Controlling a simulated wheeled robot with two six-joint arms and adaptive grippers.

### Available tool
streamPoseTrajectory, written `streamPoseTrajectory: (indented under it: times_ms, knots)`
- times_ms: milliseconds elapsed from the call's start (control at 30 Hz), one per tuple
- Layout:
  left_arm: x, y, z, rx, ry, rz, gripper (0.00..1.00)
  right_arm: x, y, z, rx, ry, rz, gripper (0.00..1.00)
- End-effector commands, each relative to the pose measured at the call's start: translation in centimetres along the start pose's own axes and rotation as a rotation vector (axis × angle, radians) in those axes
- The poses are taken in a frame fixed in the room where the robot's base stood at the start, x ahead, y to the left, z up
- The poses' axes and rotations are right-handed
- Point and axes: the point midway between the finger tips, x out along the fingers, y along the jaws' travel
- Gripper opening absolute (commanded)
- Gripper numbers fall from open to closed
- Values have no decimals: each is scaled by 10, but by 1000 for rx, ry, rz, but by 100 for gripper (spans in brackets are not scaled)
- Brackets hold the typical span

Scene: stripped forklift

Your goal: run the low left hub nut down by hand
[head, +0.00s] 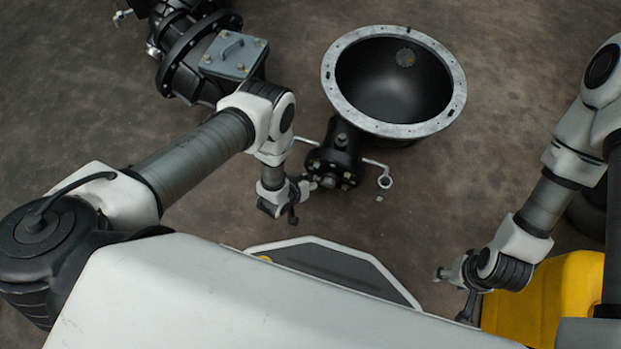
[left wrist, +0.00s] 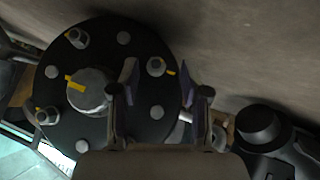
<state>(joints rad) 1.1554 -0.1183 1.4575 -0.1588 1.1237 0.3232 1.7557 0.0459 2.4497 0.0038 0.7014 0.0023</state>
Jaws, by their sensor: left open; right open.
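The hub (head: 336,160) is a black cylinder with a round flange below the large bowl in the head view. Its dark face (left wrist: 110,135) shows in the left wrist view, with a large central nut (left wrist: 88,92) and smaller nuts and studs around it, some with yellow marks. My left gripper (head: 299,201) is at the hub's left side. In the left wrist view its open fingers (left wrist: 160,88) stand either side of a yellow-marked hub nut (left wrist: 157,66); I cannot tell whether they touch it. This appears to be the low left nut. My right gripper (head: 455,290) is open and empty, away from the hub.
A large black bowl-shaped housing (head: 448,101) with a pale rim stands behind the hub. A rod with a ring end (head: 385,181) sticks out right of it, near a small loose piece (head: 379,198). Dark machinery (head: 190,60) stands upper left. A yellow block (head: 545,295) is near my right arm.

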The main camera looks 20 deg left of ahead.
Motion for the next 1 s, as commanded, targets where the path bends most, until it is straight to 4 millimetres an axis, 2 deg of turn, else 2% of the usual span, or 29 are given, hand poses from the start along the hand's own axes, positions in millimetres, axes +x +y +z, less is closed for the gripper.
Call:
streamPoseTrajectory:
  times_ms: [167, 500, 600, 733, 1000]
  knots:
    - [-14, 0, 0, 0, -3, 0, 46, 0, 0, 0, 0, 0, 0, 49]
    - [-96, 0, 0, -1, -2, -2, 46, 0, 0, 0, 0, 0, 0, 49]
    - [-111, 0, 0, 0, -1, 0, 46, 0, 0, 0, 0, 0, 0, 49]
    - [-120, 0, 0, 0, 0, 0, 46, 0, 0, 0, 0, 0, 0, 49]
    - [-120, 0, 0, 0, 0, 0, 46, 0, 0, 0, 0, 0, 0, 49]
